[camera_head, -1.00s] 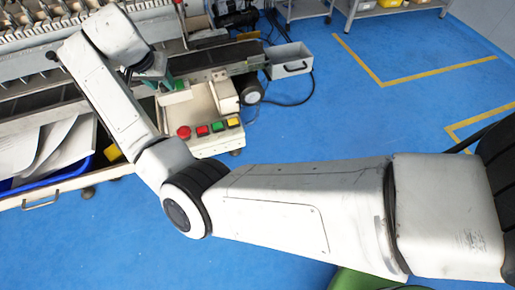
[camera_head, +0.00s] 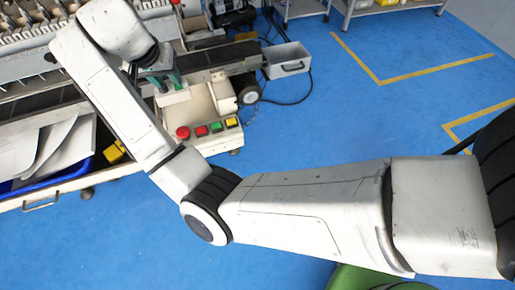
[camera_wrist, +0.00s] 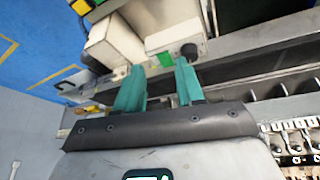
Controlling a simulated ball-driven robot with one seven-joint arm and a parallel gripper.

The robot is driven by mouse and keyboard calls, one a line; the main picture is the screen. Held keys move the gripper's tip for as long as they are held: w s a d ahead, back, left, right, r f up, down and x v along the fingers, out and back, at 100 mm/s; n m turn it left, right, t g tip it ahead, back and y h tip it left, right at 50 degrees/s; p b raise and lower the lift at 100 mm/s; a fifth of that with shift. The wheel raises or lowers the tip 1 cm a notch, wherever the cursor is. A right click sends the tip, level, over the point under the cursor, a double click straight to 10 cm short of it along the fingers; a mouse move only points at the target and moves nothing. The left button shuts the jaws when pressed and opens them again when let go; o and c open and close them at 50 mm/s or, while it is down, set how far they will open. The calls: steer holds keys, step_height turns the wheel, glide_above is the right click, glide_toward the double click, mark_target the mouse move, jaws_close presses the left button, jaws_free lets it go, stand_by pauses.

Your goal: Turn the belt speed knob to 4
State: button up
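A small black round knob (camera_wrist: 189,51) shows in the wrist view on a pale control box (camera_wrist: 172,36), beside a small green square. It is just beyond the tip of the right teal finger, and I cannot read any scale or pointer on it. My gripper (camera_wrist: 159,66) has two teal fingers standing apart with nothing between them. The knob is outside the gap, not between the fingers. In the head view my gripper (camera_head: 164,82) is over the pale machine end by the belt, and I cannot make out the knob there.
A dark conveyor belt (camera_head: 208,72) runs behind. A blue tray with papers (camera_head: 55,145) is at the left, and a grey bin (camera_head: 287,60) at the right. Blue floor to the right is free.

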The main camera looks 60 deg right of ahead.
steer(key=s+d+f+n+p, duration=0.1)
steer(key=s+f, duration=0.2)
steer(key=s+d+f+n+p, duration=0.1)
steer(key=s+f, duration=0.1)
steer(key=s, duration=0.1)
steer(key=s+d+f+n+p, duration=0.1)
steer(key=s+f, duration=0.2)
steer(key=s, duration=0.1)
steer(key=shift+d+f, duration=0.25)
steer(key=shift+f, duration=0.05)
steer(key=s+a+f+n+y+p, duration=0.1)
steer(key=s+f+n, duration=0.1)
steer(key=s, duration=0.5)
steer(key=s+a+f+n+p, duration=0.1)
steer(key=s+f+n+p, duration=0.1)
steer(key=s, duration=0.5)
steer(key=shift+s+f+n+y, duration=0.3)
steer(key=shift+s+f+y, duration=0.1)
steer(key=shift+f, duration=0.45)
